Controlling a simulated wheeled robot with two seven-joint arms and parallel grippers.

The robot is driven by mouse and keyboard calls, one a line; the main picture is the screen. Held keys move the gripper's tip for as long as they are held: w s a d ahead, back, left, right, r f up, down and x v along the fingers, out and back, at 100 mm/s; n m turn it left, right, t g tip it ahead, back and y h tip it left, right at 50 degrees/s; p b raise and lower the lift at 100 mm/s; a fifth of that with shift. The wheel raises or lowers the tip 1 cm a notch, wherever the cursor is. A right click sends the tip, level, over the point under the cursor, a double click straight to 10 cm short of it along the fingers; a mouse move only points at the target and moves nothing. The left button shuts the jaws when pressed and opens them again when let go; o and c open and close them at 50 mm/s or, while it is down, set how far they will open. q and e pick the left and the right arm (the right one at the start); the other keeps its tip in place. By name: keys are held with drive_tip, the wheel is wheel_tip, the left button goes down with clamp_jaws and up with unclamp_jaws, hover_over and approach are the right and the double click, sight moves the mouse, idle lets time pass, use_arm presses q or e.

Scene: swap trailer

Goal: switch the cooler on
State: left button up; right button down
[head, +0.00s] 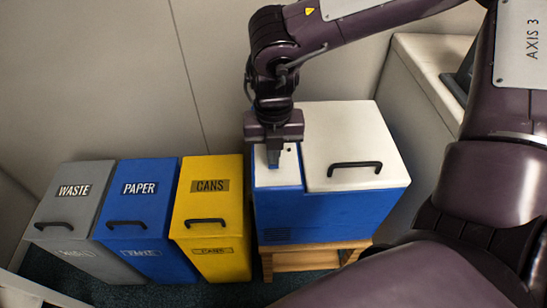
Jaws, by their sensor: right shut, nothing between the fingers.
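The cooler (330,205) is a blue box with a white lid and a black handle, standing on a low wooden stand. A narrow white panel (277,179) runs along the left of its top. My right gripper (274,160) points down over this panel, its fingers shut and empty. The fingertips are at or just above the panel; I cannot tell whether they touch it. A small dark spot shows on the panel beside the fingers. Any switch under the fingertips is hidden. My left gripper is out of view.
A grey waste bin (75,205), a blue paper bin (140,210) and a yellow cans bin (208,210) stand in a row left of the cooler. A pale cabinet (425,70) stands to the right. A wall is close behind. The wooden stand (300,260) shows below the cooler.

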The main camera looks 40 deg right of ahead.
drive_tip(key=shift+f+b, duration=0.5)
drive_tip(key=shift+f, duration=0.05)
drive_tip(key=shift+r, duration=0.1)
drive_tip(key=shift+r+p, duration=2.25)
drive_tip(key=shift+r, duration=1.2)
